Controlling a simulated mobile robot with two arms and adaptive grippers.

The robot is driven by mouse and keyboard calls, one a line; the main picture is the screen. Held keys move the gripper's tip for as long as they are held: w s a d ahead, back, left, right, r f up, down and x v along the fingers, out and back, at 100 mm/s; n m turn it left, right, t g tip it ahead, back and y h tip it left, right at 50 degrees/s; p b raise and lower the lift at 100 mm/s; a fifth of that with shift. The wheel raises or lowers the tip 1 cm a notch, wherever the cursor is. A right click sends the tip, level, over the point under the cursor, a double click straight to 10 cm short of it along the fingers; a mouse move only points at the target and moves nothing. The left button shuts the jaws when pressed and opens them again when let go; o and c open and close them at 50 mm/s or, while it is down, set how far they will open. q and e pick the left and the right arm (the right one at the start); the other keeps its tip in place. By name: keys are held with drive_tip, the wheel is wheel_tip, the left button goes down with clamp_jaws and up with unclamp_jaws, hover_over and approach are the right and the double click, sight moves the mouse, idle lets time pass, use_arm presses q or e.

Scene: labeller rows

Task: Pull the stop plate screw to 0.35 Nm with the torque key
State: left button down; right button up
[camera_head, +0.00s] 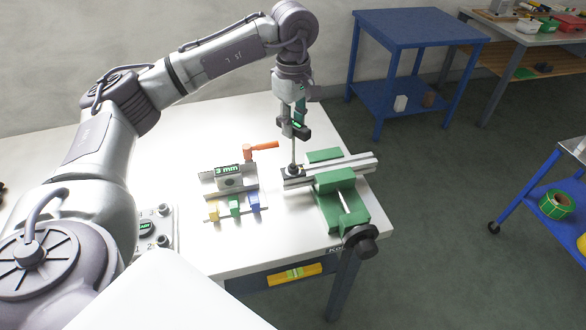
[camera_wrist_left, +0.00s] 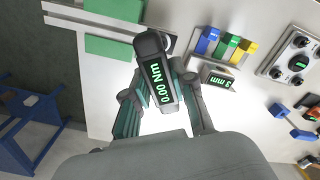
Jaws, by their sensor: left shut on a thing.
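My left gripper (camera_head: 293,122) is shut on the torque key (camera_head: 299,127), which stands upright over the vise. In the left wrist view the torque key (camera_wrist_left: 158,84) sits between the two fingers, and its green display reads 0.00 Nm. Its thin shaft runs down to a small dark stop plate (camera_head: 291,174) at the left end of a metal rail (camera_head: 357,163). The screw is hidden under the tip, so I cannot tell whether the tip is seated. The rail lies in a green vise (camera_head: 335,182). My right gripper is not in view.
A stand labelled 3 mm (camera_head: 228,171), yellow, green and blue pieces (camera_head: 234,206) and an orange-handled tool (camera_head: 262,147) lie left of the vise. A control box (camera_head: 152,228) with knobs is farther left. A blue table (camera_head: 420,26) stands behind.

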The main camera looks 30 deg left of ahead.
use_arm(q)
drive_tip(key=shift+f, duration=0.45)
drive_tip(key=m, duration=0.3)
drive_tip(key=shift+m, duration=0.3)
drive_tip(key=m, duration=0.3)
idle(0.3)
drive_tip(key=shift+m, duration=0.4)
idle(0.4)
